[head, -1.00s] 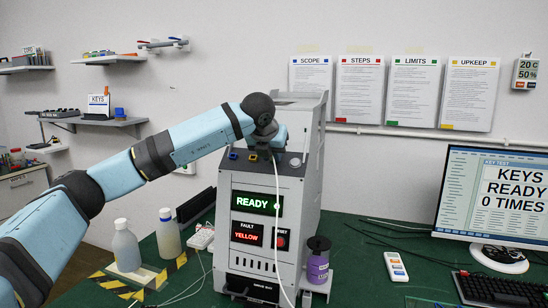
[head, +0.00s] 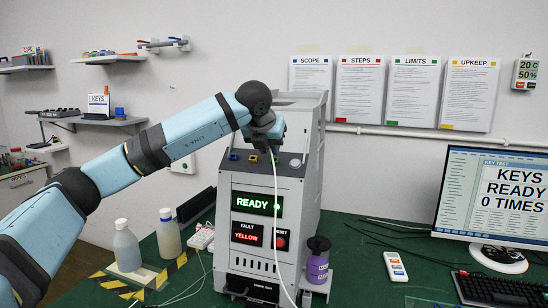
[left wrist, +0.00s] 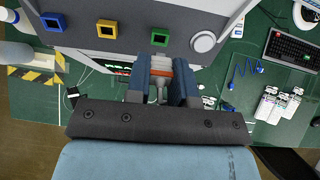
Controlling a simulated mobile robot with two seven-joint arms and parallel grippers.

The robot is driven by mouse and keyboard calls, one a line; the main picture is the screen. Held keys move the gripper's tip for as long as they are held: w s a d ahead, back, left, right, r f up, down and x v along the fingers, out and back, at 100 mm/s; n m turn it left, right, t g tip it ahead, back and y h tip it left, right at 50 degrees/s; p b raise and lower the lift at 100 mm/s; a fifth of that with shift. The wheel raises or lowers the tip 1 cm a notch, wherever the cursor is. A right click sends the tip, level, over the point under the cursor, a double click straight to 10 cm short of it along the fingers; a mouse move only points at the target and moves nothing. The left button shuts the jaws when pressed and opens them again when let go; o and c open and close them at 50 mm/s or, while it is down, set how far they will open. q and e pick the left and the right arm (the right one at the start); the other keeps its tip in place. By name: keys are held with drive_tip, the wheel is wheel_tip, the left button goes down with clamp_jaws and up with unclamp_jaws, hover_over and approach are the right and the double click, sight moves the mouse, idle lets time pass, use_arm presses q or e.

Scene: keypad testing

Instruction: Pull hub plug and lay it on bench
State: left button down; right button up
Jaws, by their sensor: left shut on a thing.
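My left gripper (head: 270,142) is above the sloped top panel of the grey tester (head: 237,183). In the left wrist view its two fingers (left wrist: 161,72) are shut on a grey plug with an orange-red band (left wrist: 160,66). A white cable (head: 278,205) hangs from the gripper down the tester's front. The panel has blue (left wrist: 52,22), yellow (left wrist: 107,28) and green (left wrist: 160,38) square sockets and a round white button (left wrist: 203,41). The green socket's opening shows beyond the plug, and the plug looks apart from it. My right gripper is not in view.
The green bench (head: 352,260) has free room right of the tester, around a white remote (head: 396,266). A purple spool (head: 317,265) stands close by the tester. Bottles (head: 126,245) stand at left. A monitor (head: 490,205) and keyboard (head: 500,290) are at right.

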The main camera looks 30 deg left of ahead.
use_arm(q)
drive_tip(key=shift+v, duration=1.15)
